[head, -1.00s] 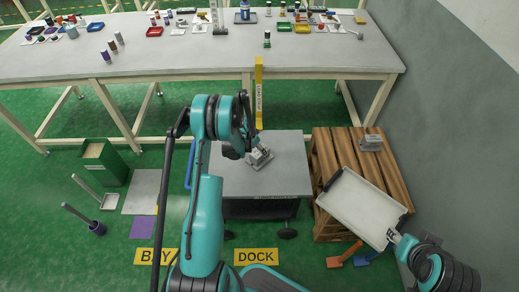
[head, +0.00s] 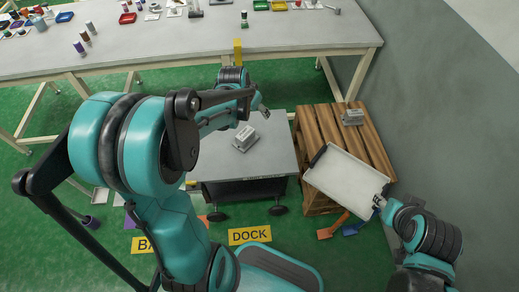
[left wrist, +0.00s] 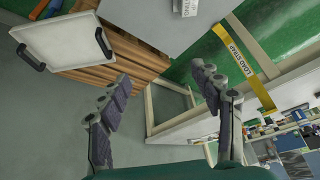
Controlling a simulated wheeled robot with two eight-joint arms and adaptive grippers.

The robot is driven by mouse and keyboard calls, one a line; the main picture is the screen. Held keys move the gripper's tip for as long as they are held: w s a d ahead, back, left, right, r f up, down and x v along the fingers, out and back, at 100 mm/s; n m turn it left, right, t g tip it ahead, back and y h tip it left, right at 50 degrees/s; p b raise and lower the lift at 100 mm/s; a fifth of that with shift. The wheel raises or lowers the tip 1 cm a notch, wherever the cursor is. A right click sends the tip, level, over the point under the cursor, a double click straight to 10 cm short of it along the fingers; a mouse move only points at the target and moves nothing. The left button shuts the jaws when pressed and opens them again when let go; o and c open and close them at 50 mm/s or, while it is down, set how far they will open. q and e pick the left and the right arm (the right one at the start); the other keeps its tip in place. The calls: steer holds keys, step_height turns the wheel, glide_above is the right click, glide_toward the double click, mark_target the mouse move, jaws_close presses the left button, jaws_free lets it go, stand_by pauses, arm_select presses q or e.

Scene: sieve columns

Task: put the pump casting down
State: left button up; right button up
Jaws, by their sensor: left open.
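The pump casting, a small grey block-like part (head: 244,138), sits on the grey top of the cart (head: 270,160). My left gripper (head: 264,110) is above the cart's far edge, beyond and to the right of the casting, apart from it. In the left wrist view its two fingers (left wrist: 163,92) are spread wide with nothing between them. My right gripper (head: 379,203) is at the near right corner of a white tray (head: 345,182); its jaws are too small to read.
The tray lies over a slatted wooden stand (head: 322,200), with another grey part (head: 352,117) at its back. A yellow load strap (head: 238,52) hangs at the long bench (head: 200,45). A grey wall closes off the right.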

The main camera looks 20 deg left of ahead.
arm_select(q)
steer(key=s+d+r+t, duration=0.1)
steer(key=s+d+r, duration=0.2)
steer(key=s, duration=0.6)
steer(key=s+d+r+n+t, duration=0.1)
steer(key=s+d+r, duration=0.3)
steer(key=s+d, duration=0.3)
steer(key=shift+s+d, duration=0.35)
steer(key=shift+s, duration=1.1)
